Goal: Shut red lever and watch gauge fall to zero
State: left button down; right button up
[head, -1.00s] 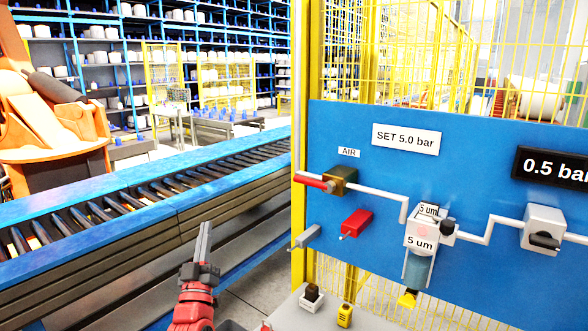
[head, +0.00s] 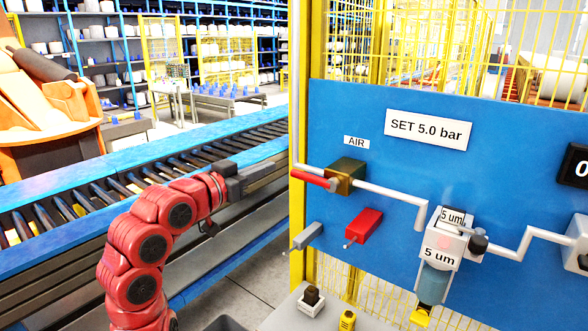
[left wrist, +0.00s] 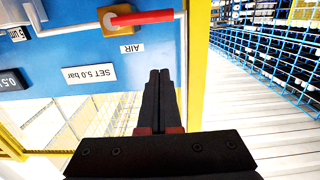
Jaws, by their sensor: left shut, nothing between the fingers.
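The red lever (head: 313,178) sits on a brass valve (head: 346,174) under the AIR label on the blue panel. It points left from the valve, roughly along the pipe; the left wrist view shows the lever (left wrist: 142,17) upside down. My left gripper (head: 286,165) is shut and empty, just left of the lever's free end in the head view. In the left wrist view its fingertips (left wrist: 160,73) are apart from the lever. The black gauge display (head: 574,166) is cut off at the right edge; in the left wrist view the display (left wrist: 10,82) reads 0.5. My right gripper is out of view.
Below the valve are a red block (head: 363,226) and a grey one (head: 307,236) on the panel. A filter unit (head: 444,247) hangs to the right. A yellow post (head: 297,100) edges the panel. A roller conveyor (head: 120,200) runs at left.

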pick_arm(q)
jog(key=p, duration=0.5)
send_over(294, 173)
jog(key=s, duration=0.4)
jog(key=f+p, duration=0.1)
jog(key=f, duration=0.1)
jog(key=w+f, duration=0.1)
jog(key=f, duration=0.1)
jog(key=shift+d+f+p, duration=0.1)
jog(key=shift+f+p, duration=0.15)
jog(key=shift+p, duration=0.1)
jog(key=shift+f+n+b, duration=0.25)
jog(key=shift+n+b, duration=0.05)
jog(key=shift+b, duration=0.1)
